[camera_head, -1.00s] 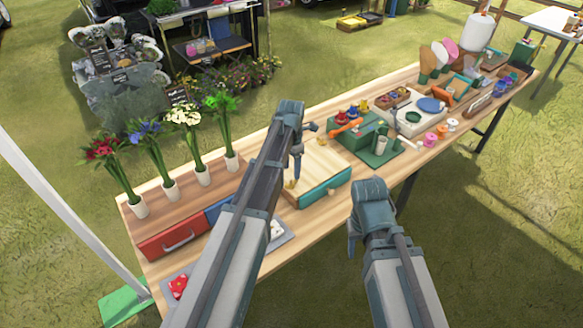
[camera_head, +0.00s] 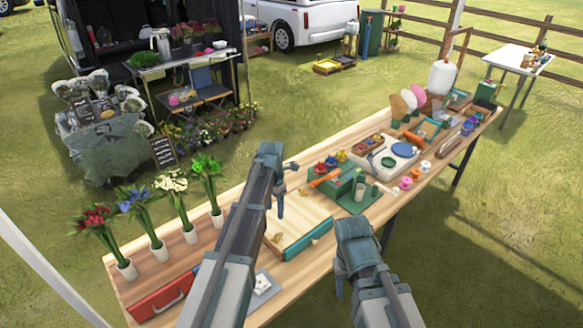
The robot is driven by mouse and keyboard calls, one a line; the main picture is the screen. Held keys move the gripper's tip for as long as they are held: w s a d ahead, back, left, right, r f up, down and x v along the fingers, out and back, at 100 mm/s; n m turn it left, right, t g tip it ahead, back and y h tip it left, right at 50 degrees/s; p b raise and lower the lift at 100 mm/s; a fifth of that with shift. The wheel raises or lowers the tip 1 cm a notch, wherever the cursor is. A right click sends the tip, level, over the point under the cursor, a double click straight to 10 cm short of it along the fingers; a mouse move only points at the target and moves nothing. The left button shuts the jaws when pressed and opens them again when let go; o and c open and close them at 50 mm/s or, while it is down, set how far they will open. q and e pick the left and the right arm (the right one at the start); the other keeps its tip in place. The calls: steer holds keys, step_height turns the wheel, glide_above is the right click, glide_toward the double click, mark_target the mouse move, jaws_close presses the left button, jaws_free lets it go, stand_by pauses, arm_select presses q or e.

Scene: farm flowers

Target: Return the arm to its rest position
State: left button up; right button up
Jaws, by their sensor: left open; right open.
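My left arm reaches in from the bottom over the wooden table (camera_head: 325,145). My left gripper (camera_head: 280,203) points down above a pale wooden board with a teal front edge (camera_head: 308,238), and nothing shows between its fingers. My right gripper (camera_head: 338,285) hangs beside the table's near edge, over the grass, largely hidden behind its own wrist. Both grippers are open.
Flowers in white vases, including red flowers (camera_head: 97,217), stand along the left of the table behind a red drawer (camera_head: 163,296). A green stand (camera_head: 350,190), paint tray (camera_head: 388,158) and small pots fill the right. Grass lies clear in front.

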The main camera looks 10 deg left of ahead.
arm_select(q)
steer(key=s+d+f+m+b, duration=0.1)
steer(key=s+d+m, duration=0.3)
steer(key=s+m, duration=0.4)
steer(key=s+d+f+m+b, duration=0.2)
steer(key=s+d+m, duration=0.3)
steer(key=m, duration=0.8)
steer(key=s+d+f+m+y+b, duration=0.1)
steer(key=s+d+m, duration=0.3)
steer(key=s+m, duration=0.7)
steer(key=shift+d+f+b, duration=0.2)
steer(key=shift+f+b, duration=0.05)
steer(key=shift+b, duration=0.05)
steer(key=shift+s, duration=0.1)
